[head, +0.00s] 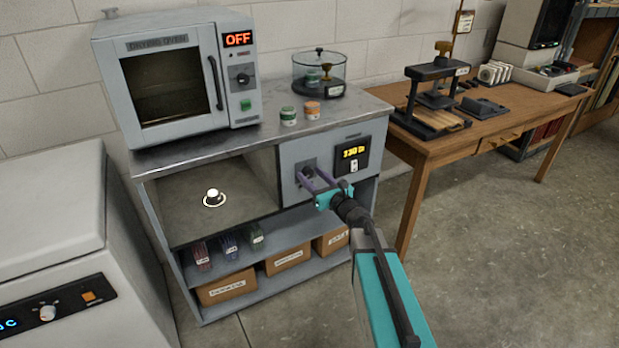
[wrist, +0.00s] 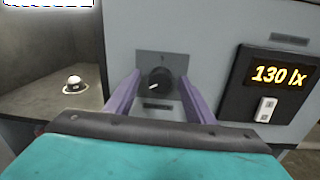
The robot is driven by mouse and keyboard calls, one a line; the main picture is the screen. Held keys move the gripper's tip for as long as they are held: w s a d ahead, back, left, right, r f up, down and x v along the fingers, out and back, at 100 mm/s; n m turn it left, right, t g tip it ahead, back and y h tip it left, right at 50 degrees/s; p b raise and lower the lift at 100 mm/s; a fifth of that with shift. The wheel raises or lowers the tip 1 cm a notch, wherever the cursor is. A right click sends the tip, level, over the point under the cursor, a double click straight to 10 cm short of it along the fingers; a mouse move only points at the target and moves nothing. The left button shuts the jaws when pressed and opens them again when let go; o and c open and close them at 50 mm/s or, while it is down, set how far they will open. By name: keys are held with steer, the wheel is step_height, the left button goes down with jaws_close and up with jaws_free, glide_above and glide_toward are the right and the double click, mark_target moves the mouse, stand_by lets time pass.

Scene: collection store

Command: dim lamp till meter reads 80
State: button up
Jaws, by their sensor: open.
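A dark round dimmer knob (wrist: 157,82) with a white pointer mark sits on a grey plate on the cabinet's front panel. To its right the meter (wrist: 276,77) reads 130 lx in yellow digits; it also shows in the head view (head: 353,154). My gripper (wrist: 160,88) is open, with one purple finger on each side of the knob. I cannot tell whether the fingers touch it. In the head view my gripper (head: 310,178) is in front of the panel and hides part of the knob. A small lit white dome (wrist: 74,82) stands in the open bay at left.
A drying oven (head: 170,75) showing OFF, a glass desiccator (head: 319,72) and two small jars (head: 288,116) stand on the cabinet top. Boxes (head: 288,257) fill the lower shelf. A wooden table (head: 450,145) with a press stands at right. The floor at right is clear.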

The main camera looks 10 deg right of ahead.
steer(key=shift+c, duration=0.3)
steer(key=c, duration=1)
steer(key=shift+a, duration=0.3)
steer(key=shift+d, duration=0.1)
